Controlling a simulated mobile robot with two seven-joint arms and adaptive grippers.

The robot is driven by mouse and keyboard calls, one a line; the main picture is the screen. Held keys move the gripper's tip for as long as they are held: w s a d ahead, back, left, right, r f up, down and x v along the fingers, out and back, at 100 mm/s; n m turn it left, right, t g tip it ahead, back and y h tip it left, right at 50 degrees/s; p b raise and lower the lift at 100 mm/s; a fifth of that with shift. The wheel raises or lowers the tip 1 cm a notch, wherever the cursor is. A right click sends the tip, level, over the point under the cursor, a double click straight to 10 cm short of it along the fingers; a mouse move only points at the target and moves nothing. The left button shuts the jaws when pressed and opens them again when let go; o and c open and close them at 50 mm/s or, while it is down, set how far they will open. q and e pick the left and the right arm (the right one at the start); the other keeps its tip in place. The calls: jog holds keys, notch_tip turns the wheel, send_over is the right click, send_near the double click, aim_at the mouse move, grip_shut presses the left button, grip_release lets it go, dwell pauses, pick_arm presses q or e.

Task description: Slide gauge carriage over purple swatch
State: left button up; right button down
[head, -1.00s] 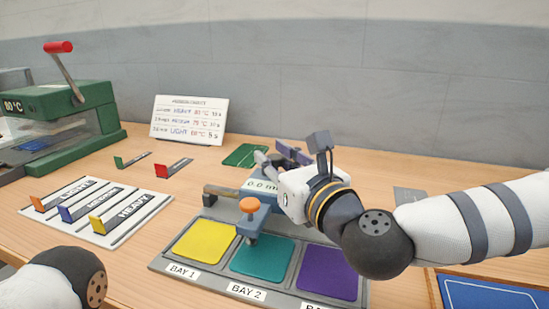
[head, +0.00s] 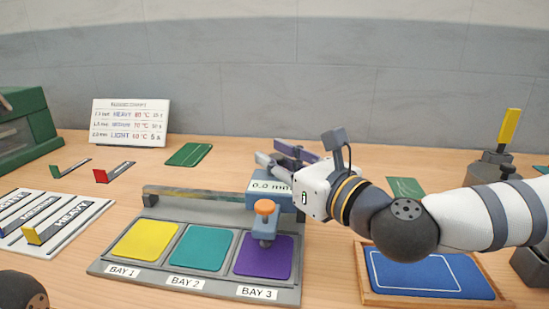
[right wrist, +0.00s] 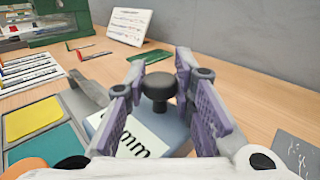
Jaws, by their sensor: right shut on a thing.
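The gauge carriage (head: 268,187) is a blue-grey block with a "0.0 mm" display and an orange knob (head: 265,207) on its front arm. It sits on the rail (head: 190,200) at the right, with the front arm over the upper part of the purple swatch (head: 266,262) in Bay 3. My right gripper (head: 285,158) is at the carriage's back; in the right wrist view its purple fingers are shut around a black knob (right wrist: 159,88) on top of the carriage. The yellow swatch (head: 146,240) and teal swatch (head: 202,248) lie uncovered. My left gripper is out of view.
A blue board in a wooden tray (head: 372,295) lies right of the bays. A striped card (head: 60,232) with coloured tabs lies left. A green press (head: 28,130) and a chart sign (head: 130,122) stand behind. A yellow-handled tool (head: 509,126) stands far right.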

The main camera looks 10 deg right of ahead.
jog(key=shift+w+d+f, duration=0.1)
jog(key=shift+d, duration=0.1)
jog(key=c, duration=1.4)
grip_release()
jog(key=shift+d, duration=0.1)
jog(key=shift+o, duration=0.2)
jog(key=shift+r, duration=0.3)
notch_tip(320, 180, up, 10)
jog(key=shift+f, duration=0.25)
